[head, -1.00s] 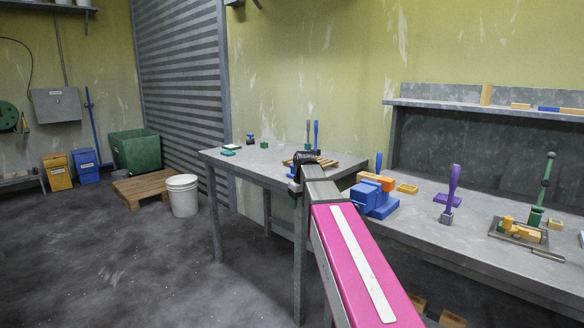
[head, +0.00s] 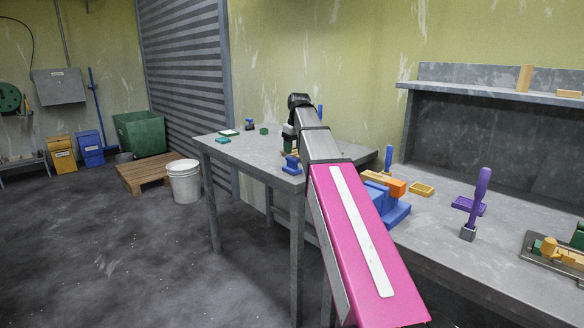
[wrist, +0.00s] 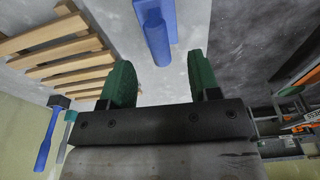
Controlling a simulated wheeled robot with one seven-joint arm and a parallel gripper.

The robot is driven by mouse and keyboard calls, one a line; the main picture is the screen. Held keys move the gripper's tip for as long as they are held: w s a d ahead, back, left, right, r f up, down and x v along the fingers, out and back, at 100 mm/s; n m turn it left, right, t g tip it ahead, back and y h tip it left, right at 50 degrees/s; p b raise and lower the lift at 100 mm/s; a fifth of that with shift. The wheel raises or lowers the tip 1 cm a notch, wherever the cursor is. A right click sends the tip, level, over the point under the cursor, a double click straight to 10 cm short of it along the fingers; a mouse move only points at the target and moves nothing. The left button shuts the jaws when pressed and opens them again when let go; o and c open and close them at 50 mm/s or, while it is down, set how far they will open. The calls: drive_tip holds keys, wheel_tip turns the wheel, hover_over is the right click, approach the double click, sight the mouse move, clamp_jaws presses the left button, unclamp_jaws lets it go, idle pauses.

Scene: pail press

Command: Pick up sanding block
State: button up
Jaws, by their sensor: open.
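My gripper is open and empty, its two green fingers (wrist: 160,84) spread apart in the wrist view. A blue piece with a flat plate and a rounded bar (wrist: 157,38) lies beyond the fingertips, roughly between them and not touching. In the head view, a blue piece (head: 292,165) sits at the near edge of the grey table (head: 238,154), under my wrist; it may be the same one. My arm hides part of that table. A teal block (head: 222,140) and a small green block (head: 264,131) lie farther left. I cannot tell for certain which is the sanding block.
A slatted wooden rack (wrist: 55,50) and blue-handled tool (wrist: 46,140) show left in the wrist view. In the head view, a blue vise (head: 392,212), yellow tray (head: 422,189) and purple press (head: 478,200) stand on the right bench. A white pail (head: 184,182) stands on the floor.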

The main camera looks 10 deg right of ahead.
sight(292, 157)
drive_tip(key=shift+w+a+f, duration=0.1)
drive_tip(key=shift+w+f, duration=0.1)
drive_tip(key=shift+f, duration=0.9)
drive_tip(key=shift+w+a+f, duration=0.1)
drive_tip(key=shift+w+f, duration=0.15)
drive_tip(key=shift+f, duration=0.85)
drive_tip(key=shift+w+a+f, duration=0.1)
drive_tip(key=shift+w+f, duration=0.1)
drive_tip(key=shift+f, duration=0.9)
drive_tip(key=c, duration=1)
